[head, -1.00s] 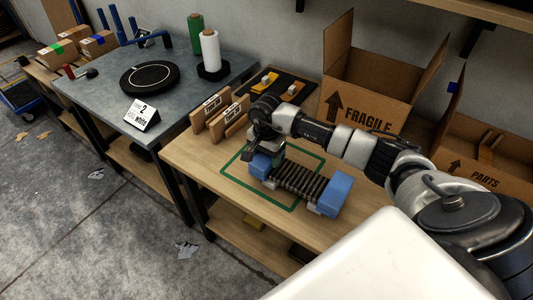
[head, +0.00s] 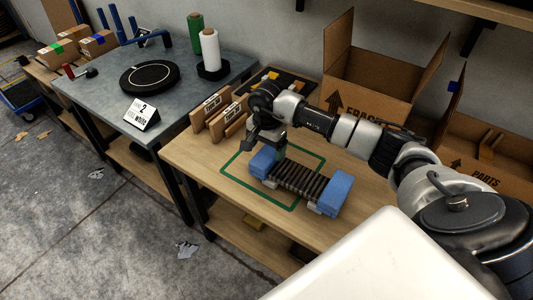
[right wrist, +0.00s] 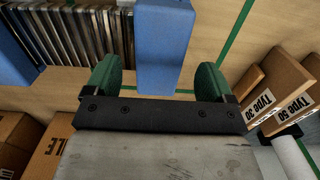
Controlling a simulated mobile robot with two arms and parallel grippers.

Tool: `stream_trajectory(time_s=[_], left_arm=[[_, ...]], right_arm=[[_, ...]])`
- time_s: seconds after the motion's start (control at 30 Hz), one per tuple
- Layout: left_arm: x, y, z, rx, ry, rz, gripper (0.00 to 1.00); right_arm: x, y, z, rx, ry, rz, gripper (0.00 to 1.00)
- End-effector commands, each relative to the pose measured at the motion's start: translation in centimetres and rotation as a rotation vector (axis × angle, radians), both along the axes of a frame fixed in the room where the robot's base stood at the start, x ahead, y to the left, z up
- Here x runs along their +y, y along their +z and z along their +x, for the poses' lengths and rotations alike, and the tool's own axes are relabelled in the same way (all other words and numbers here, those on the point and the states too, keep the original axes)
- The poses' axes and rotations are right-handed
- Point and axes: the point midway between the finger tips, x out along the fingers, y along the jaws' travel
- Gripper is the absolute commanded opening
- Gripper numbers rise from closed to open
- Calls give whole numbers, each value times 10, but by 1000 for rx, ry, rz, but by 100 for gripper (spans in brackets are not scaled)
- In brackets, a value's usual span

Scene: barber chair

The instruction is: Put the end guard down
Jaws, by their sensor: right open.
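One blue end guard (head: 262,163) stands at the left end of a row of dark upright plates (head: 298,181) on the wooden bench; a second blue block (head: 336,192) stands at the right end. My right gripper (head: 280,153) is just above the left guard. In the right wrist view my right gripper (right wrist: 157,80) is open, its green fingers spread apart on either side of the blue guard (right wrist: 163,40), with gaps showing on both sides. The guard's lower part is hidden in the wrist view. My left gripper is not in view.
A green outline (head: 232,178) is marked on the bench around the guard and part of the row. Brown labelled boards (head: 212,108) stand behind it to the left. A FRAGILE carton (head: 365,85) and a PARTS box (head: 490,145) stand at the back right.

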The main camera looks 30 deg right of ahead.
Motion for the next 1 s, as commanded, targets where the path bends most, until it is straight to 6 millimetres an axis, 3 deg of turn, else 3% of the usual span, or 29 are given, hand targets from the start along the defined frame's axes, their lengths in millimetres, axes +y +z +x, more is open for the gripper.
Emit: stream_trajectory(time_s=[0.2,0.4,0.6,1.0], left_arm=[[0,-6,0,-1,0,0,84],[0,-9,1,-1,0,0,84],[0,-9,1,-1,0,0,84],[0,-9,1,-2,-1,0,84]], right_arm=[[-1,49,1,-5,1,0,84],[0,78,1,-3,-1,0,84],[0,88,0,-1,0,0,84],[0,88,0,0,0,1,84]])
